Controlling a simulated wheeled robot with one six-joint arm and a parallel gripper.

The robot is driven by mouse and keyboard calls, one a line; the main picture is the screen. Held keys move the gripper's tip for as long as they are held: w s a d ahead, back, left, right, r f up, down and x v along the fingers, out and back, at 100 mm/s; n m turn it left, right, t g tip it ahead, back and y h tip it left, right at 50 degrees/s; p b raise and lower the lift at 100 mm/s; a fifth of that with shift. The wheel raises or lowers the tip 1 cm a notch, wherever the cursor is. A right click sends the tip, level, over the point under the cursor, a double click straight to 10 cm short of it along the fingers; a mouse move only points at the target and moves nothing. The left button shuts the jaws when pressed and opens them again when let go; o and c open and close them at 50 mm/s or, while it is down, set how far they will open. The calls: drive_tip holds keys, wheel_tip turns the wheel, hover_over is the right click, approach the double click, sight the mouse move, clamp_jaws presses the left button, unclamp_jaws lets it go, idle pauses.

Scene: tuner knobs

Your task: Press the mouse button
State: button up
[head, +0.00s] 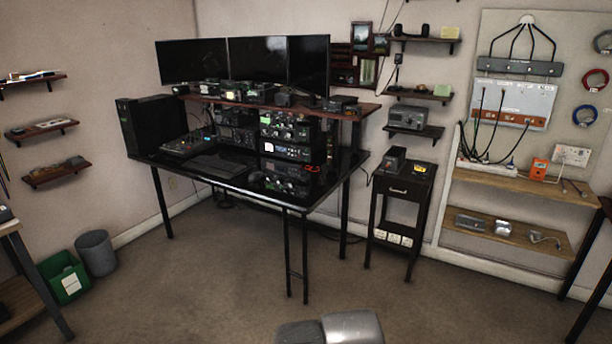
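A black glossy desk (225,185) stands in the corner, away from me. A dark keyboard (217,165) lies on its top. A small dark shape (257,177) right of the keyboard, near the front edge, may be the mouse; it is too small and dark to be sure, and its buttons cannot be made out. My gripper is not in view. Grey rounded parts at the bottom edge seem to be my own body.
Radios (286,150) and a mixer-like panel (187,144) crowd the desk under three monitors (258,60). A black side table (398,190) stands to the right. A grey bin (96,252) and green bin (66,278) stand left. The carpet before the desk is clear.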

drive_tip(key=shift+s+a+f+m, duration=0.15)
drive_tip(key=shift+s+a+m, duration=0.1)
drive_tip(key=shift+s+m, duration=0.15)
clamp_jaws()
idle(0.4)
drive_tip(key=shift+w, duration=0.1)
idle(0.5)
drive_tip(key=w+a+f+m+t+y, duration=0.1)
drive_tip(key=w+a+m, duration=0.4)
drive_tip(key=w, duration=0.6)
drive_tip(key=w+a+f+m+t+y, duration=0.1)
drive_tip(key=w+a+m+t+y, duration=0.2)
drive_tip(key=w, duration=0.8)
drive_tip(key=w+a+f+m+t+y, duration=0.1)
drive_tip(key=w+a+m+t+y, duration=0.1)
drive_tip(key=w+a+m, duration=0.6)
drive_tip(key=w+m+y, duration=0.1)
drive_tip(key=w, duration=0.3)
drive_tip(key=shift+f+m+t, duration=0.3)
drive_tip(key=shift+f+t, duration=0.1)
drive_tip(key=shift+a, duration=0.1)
